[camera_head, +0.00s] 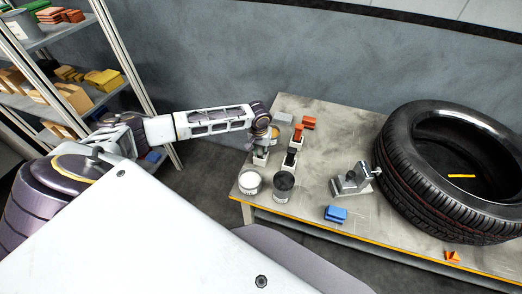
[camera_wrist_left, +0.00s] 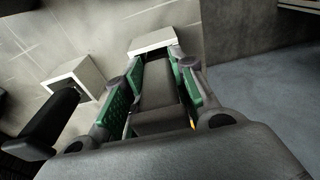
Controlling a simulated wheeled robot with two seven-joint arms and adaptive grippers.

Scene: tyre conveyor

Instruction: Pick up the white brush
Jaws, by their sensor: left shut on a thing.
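My left gripper (camera_head: 262,143) reaches down at the left end of the table, over a small white holder (camera_head: 260,159). In the left wrist view its green-padded fingers (camera_wrist_left: 155,85) are shut around a block-like handle (camera_wrist_left: 157,88) that looks grey in shade. I take this as the white brush; its lower end is hidden. The white holder (camera_wrist_left: 152,41) shows just past the fingertips; I cannot tell whether the brush still touches it. A black-handled brush (camera_head: 291,155) stands in its own holder beside it, also in the left wrist view (camera_wrist_left: 55,120). My right gripper is not in view.
A red brush (camera_head: 298,132) stands behind the black one. A white pot (camera_head: 250,183) and a dark-topped can (camera_head: 284,187) stand in front. A metal clamp (camera_head: 352,181), blue block (camera_head: 336,213) and large tyre (camera_head: 450,170) lie right. Shelves (camera_head: 75,95) stand left.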

